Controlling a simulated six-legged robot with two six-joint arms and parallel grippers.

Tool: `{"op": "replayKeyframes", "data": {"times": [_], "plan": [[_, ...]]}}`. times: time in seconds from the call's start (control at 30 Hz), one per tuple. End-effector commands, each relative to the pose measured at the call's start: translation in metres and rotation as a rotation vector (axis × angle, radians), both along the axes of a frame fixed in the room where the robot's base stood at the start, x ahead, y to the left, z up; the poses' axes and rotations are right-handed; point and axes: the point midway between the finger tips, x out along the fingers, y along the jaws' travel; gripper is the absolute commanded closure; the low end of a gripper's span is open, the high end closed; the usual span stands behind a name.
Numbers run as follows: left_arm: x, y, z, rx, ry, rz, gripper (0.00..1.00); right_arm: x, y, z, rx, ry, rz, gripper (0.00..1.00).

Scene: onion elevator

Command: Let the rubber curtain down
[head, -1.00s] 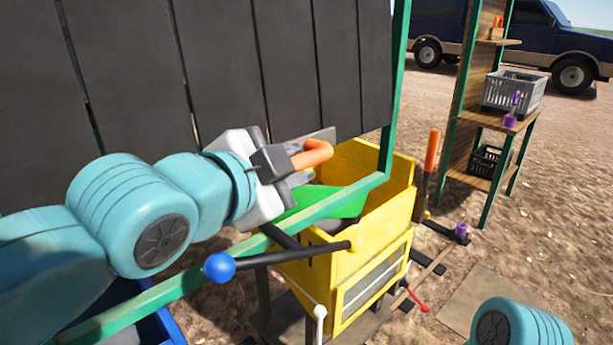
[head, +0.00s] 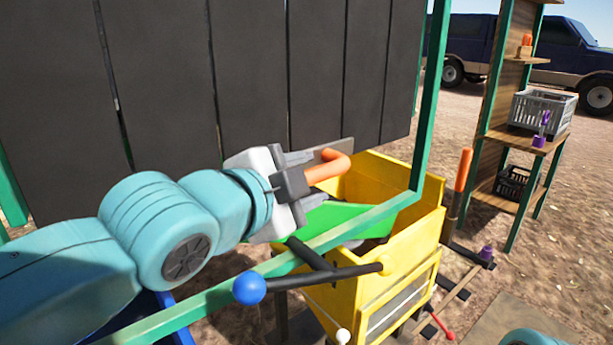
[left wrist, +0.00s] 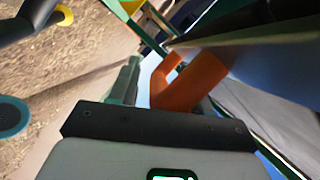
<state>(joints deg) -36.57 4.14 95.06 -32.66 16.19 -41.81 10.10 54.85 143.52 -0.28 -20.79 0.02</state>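The rubber curtain (head: 250,75) is a row of dark grey strips, hanging in the green frame on the left and middle of the head view. My left gripper (head: 303,184) is in front of its lower edge. The fingers are spread apart, with a bent orange handle (head: 328,168) between them; I see no finger closed on it. The handle also shows in the left wrist view (left wrist: 185,85), just beyond my palm. What it is fixed to is mostly hidden. My right gripper is out of view.
A green rail (head: 230,290) crosses in front, with a blue-knobbed black lever (head: 320,277) by it. A yellow box (head: 425,215) with a green chute (head: 345,220) is behind my left gripper. A wooden shelf (head: 525,135) stands to the right on open dirt.

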Motion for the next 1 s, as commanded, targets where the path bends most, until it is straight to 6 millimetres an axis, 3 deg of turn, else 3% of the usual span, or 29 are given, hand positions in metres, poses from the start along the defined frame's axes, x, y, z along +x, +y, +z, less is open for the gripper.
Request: {"op": "replayKeyframes", "data": {"times": [0.37, 0.47, 0.8, 1.0], "plan": [[-0.005, 0.005, 0.006, -0.007, -0.008, -0.003, 0.52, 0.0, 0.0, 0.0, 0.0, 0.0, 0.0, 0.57], [-0.019, 0.014, 0.01, -0.008, -0.01, -0.003, 0.52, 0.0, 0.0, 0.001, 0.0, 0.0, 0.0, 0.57], [-0.093, 0.061, 0.029, -0.009, -0.009, -0.003, 0.52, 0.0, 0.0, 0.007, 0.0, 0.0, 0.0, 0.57], [-0.122, 0.079, 0.035, -0.006, -0.006, -0.003, 0.52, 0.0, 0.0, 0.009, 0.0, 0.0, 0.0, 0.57]]}}
